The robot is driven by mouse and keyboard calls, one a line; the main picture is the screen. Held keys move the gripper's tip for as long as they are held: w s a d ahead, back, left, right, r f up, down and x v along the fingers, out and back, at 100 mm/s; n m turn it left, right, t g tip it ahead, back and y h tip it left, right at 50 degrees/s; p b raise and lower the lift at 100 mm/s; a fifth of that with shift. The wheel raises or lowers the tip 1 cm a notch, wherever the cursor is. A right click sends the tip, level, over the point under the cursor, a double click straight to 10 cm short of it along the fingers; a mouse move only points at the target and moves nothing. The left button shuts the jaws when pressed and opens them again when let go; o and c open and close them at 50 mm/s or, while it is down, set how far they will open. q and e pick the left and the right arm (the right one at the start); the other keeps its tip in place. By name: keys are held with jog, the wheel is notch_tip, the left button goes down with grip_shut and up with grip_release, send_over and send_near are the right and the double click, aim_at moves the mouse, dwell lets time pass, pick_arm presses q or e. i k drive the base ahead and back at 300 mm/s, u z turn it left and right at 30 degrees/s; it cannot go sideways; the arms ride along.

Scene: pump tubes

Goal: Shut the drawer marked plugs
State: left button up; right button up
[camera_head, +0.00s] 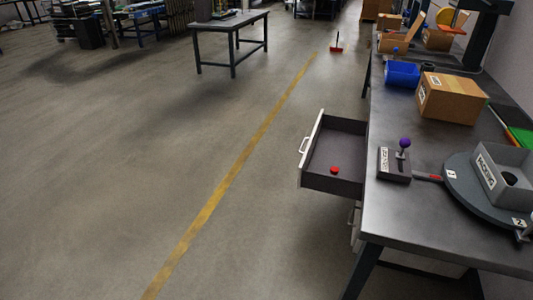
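One drawer (350,125) stands pulled out from the left side of the dark workbench. It has a white front with a handle (305,145) facing left, and a dark inside. A small red object (334,170) lies on its floor near the front end. I cannot see a label on this drawer, so I cannot tell whether it is the one marked plugs. Below it, part of another white drawer front (355,228) shows under the bench edge, mostly hidden. Neither of my grippers is in view.
On the workbench (400,215) are a purple-knobbed lever box (393,165), a grey turntable with a housing (505,172), a cardboard box (450,98) and a blue bin (402,74). The floor left of the drawer is clear, with a yellow line (225,183).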

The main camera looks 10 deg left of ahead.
aim_at(339, 142)
jog(key=u, duration=0.7)
jog(key=k, duration=1)
jog(key=u, duration=1.05)
jog(key=i, duration=1.85)
jog(key=z, duration=1.15)
jog(key=i, duration=1)
jog(key=z, duration=1.1)
jog(key=i, duration=1.35)
jog(key=z, duration=0.45)
